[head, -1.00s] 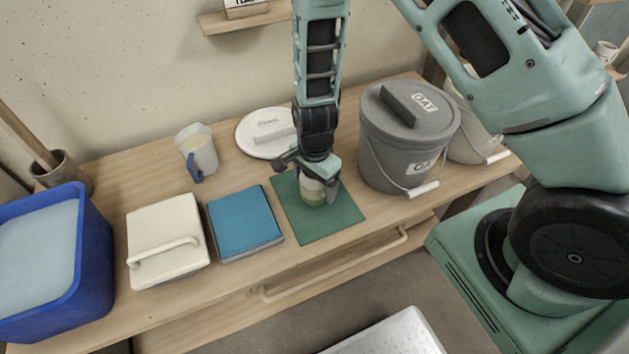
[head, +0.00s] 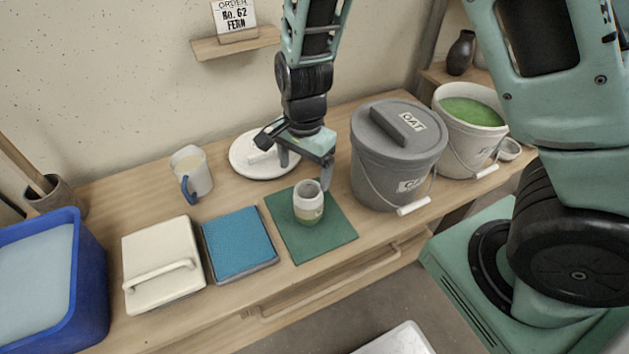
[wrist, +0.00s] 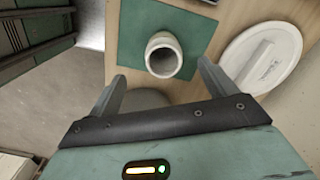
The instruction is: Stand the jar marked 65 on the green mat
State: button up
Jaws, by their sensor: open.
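A small jar (head: 309,204), white above with a green-tan lower band, stands upright on the green mat (head: 325,240). Its mouth is open and no number on it can be read. The jar also shows on the mat in the wrist view (wrist: 163,56), just beyond my fingertips. My gripper (head: 306,178) is above and behind the jar, apart from it. My gripper's two fingers (wrist: 160,78) are spread wide with nothing between them.
A lidded grey bucket marked OAT (head: 398,160) stands right of the mat, with an open bucket of green glaze (head: 470,110) beyond. A white lid (head: 250,165), a mug (head: 192,172), a blue pad (head: 240,243), a cream lid (head: 160,262) and a blue tub (head: 75,310) stand left. An order card (head: 234,20) reads No. 62 FERN.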

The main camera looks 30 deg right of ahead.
jog(key=s+a+r+n, duration=0.2)
jog(key=s+r+n, duration=0.5)
jog(key=s+n, duration=0.2)
jog(key=s+a+r+n, duration=0.3)
jog(key=s+r+n, duration=0.4)
jog(key=s+n, duration=0.3)
jog(key=shift+r+n, duration=0.25)
jog(key=shift+n, duration=0.25)
jog(key=shift+s+r, duration=0.1)
